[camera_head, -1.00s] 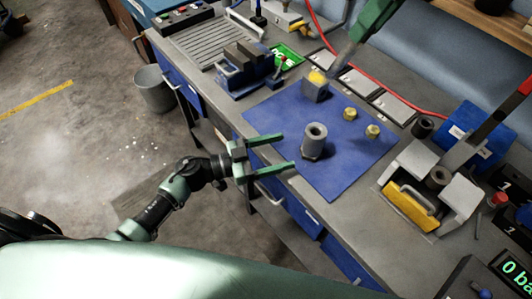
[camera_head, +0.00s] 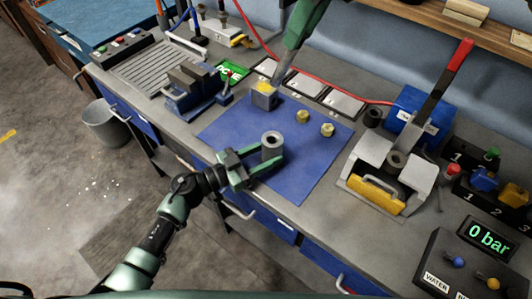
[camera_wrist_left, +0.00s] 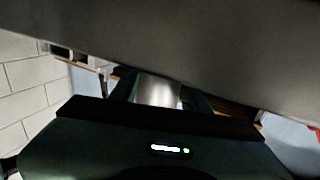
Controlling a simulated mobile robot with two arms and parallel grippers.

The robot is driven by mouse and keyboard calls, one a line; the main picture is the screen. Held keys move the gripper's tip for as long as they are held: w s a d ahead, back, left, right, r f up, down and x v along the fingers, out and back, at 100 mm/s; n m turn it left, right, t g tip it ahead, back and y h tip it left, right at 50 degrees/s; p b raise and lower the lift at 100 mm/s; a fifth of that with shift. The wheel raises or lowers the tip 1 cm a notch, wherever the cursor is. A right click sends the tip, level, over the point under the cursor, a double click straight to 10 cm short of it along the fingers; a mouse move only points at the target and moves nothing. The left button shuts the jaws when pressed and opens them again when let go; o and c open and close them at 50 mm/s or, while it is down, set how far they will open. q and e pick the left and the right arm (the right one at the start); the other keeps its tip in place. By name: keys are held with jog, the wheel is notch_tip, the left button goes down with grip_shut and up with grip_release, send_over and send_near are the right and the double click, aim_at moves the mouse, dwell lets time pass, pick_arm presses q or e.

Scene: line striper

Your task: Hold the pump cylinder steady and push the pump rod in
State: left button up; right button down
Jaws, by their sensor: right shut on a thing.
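The pump cylinder is probably the grey hollow cylinder (camera_head: 272,141), upright on the blue mat. My left gripper (camera_head: 268,156) is around it low down, one finger on each side; I cannot tell whether they touch it. In the left wrist view a shiny metal cylinder (camera_wrist_left: 158,92) shows between the fingers. My right gripper (camera_head: 275,82) comes down from the top to a grey block (camera_head: 264,101) with a yellow top, and appears shut on it; the contact is small and unclear. I cannot make out the pump rod for sure.
The blue mat (camera_head: 300,177) also holds two brass nuts (camera_head: 303,116) (camera_head: 327,130). A blue vise (camera_head: 192,92) stands to the left. The mat's front part is bare.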

pick_arm(q)
grip_shut()
jog(key=shift+a, duration=0.15)
pick_arm(e)
jog(key=w+a+f+m+h, duration=0.1)
jog(key=f, duration=0.2)
jog(key=w+a+f+m+g+h, duration=0.1)
jog(key=a+f, duration=0.1)
jog(key=f, duration=0.1)
jog(key=w+a+f+g+h, duration=0.1)
jog(key=f, duration=0.2)
jog(key=shift+a+m, duration=0.15)
jog(key=shift+m, duration=0.25)
jog(key=shift+w+f, duration=0.1)
jog(key=shift+f, duration=3.15)
